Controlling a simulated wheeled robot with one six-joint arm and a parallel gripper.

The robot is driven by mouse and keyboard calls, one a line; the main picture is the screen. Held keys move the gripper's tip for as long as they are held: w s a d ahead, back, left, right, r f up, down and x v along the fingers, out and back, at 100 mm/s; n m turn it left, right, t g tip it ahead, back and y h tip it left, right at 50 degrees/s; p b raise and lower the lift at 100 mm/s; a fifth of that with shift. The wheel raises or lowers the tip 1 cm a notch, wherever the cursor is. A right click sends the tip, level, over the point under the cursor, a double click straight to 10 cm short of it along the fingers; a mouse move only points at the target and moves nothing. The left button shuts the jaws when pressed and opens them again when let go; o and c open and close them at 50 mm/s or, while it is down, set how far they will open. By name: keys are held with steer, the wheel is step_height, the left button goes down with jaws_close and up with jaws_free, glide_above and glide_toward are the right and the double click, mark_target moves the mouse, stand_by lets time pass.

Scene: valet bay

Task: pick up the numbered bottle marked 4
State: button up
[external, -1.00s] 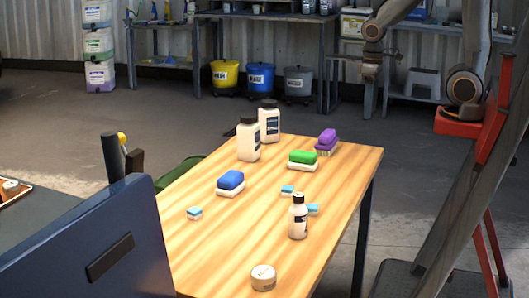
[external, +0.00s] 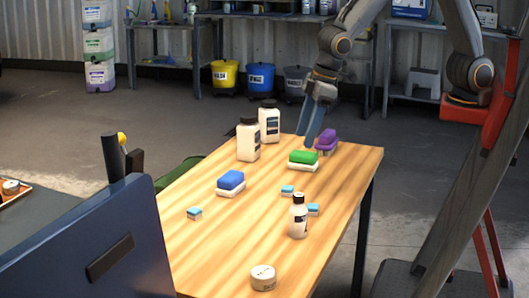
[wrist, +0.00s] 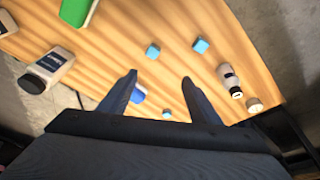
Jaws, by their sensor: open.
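Two large white bottles with black caps and dark labels stand at the table's far left corner: a front one (external: 248,142) and a rear one (external: 269,122). A smaller white bottle with a dark cap (external: 298,217) stands near the right edge; it also shows in the wrist view (wrist: 229,80). One large bottle (wrist: 50,68) is at the left of the wrist view. I cannot read a 4 on any of them. My gripper (external: 311,138) points down above the table's far end, near the green brush. In the wrist view its fingers are apart and empty.
On the wooden table (external: 210,250) are a green brush (external: 302,158), a purple brush (external: 326,140), a blue brush (external: 231,181), several small blue sponges (external: 194,213) and a round tin (external: 263,277). The table's near left is clear. A dark blue panel (external: 95,245) stands front left.

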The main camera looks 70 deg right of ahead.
steer(key=s+a+f+n+y+p, duration=0.1)
steer(key=s+a, duration=0.2)
steer(key=a, duration=0.6)
steer(key=s+a+n+y+p, duration=0.15)
steer(key=s+a, duration=0.25)
steer(key=a, duration=0.5)
glide_toward(290, 236)
steer(key=shift+h, duration=0.35)
steer(key=shift+p+x, duration=0.3)
steer(key=shift+x, duration=2.2)
steer(key=shift+r, duration=0.15)
steer(key=c, duration=1.2)
